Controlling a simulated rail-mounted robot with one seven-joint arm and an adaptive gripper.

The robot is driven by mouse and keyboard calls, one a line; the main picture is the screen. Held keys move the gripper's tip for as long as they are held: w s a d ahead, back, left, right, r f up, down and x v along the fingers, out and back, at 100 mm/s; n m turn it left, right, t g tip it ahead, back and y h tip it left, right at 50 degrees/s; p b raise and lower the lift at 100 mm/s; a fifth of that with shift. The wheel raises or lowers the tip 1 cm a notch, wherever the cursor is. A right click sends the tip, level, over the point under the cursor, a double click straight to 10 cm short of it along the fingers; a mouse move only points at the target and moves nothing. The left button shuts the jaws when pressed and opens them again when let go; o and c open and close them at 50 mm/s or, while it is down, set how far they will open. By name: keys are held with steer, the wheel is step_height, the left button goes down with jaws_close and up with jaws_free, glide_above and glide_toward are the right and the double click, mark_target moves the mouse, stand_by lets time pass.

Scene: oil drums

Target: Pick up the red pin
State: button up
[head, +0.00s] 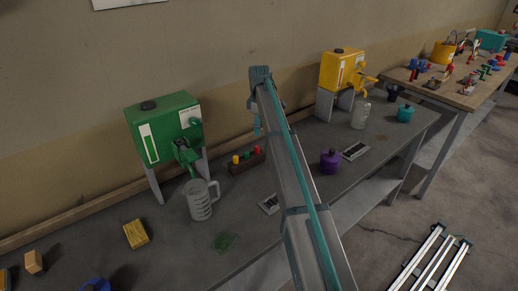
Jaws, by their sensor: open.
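The red pin (257,150) stands upright at the right end of a small dark wooden block (248,166) on the grey bench. A green pin (246,155) and a yellow pin (236,159) stand in the same block, to its left.
A green dispenser (165,130) and a clear jug (201,203) stand left of the block. A yellow dispenser (341,70), purple canister (331,161) and teal jar (405,114) are to the right. A yellow sponge-like block (136,234) lies front left.

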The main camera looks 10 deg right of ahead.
steer(key=shift+s+a+f, duration=0.1)
steer(key=shift+s+a, duration=0.05)
steer(key=shift+a, duration=0.15)
steer(key=p, duration=0.1)
glide_above(257, 147)
steer(key=f, duration=0.5)
steer(key=shift+d, duration=0.2)
steer(key=shift+a+f+p, duration=0.2)
steer(key=shift+f+p, duration=1.25)
steer(key=shift+f, duration=1.25)
jaws_close()
steer(key=shift+r, duration=0.1)
